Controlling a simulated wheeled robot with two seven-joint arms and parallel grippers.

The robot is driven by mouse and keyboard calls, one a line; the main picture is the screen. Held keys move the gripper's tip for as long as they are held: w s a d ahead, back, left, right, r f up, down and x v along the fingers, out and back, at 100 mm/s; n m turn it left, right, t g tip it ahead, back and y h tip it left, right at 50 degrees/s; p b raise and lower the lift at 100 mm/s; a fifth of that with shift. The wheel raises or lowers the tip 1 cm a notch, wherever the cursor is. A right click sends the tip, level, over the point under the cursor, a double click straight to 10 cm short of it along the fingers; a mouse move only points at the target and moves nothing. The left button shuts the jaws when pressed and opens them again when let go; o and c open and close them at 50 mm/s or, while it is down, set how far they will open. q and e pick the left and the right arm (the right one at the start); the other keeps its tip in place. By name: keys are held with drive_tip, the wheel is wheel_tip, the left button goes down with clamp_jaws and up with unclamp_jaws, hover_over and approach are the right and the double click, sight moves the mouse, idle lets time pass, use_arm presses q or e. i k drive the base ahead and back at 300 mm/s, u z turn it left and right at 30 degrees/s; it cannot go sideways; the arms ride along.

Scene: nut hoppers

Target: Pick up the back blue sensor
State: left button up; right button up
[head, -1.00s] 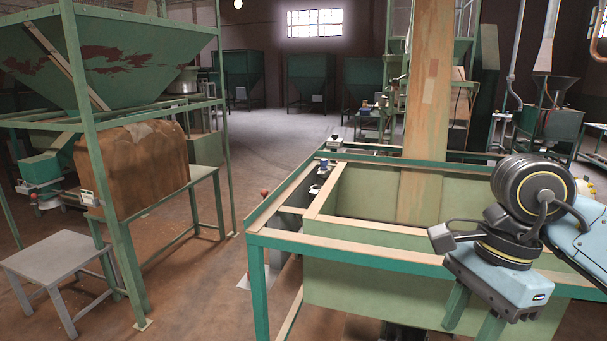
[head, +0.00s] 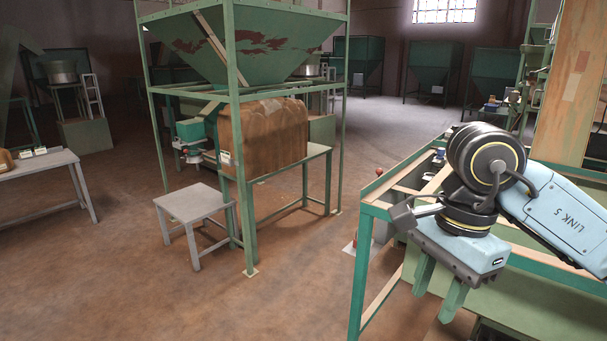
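A small blue item (head: 440,154), possibly a blue sensor, sits on the green and wooden hopper frame (head: 374,209) at right. It is just left of my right arm's black joint and partly hidden by it. Which blue sensor it is I cannot tell. My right gripper (head: 437,304) hangs in front of the frame, nearer to me, with its two green fingers pointing down and apart. It is open, with nothing seen between the fingers. My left gripper is out of view.
A grey stool (head: 196,206) stands at centre left, beside a green hopper stand (head: 243,150) with a brown sack-like bulk (head: 268,135). A grey table (head: 42,166) with small items is at far left. Open brown floor lies between stool and frame.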

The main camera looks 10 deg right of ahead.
sight(441, 152)
drive_tip(key=z, duration=0.05)
drive_tip(key=i, duration=2.45)
drive_tip(key=z, duration=0.35)
drive_tip(key=i, duration=2.45)
drive_tip(key=z, duration=1.75)
drive_tip(key=i, duration=1.3)
drive_tip(key=z, duration=1.4)
drive_tip(key=i, duration=0.35)
drive_tip(key=z, duration=0.05)
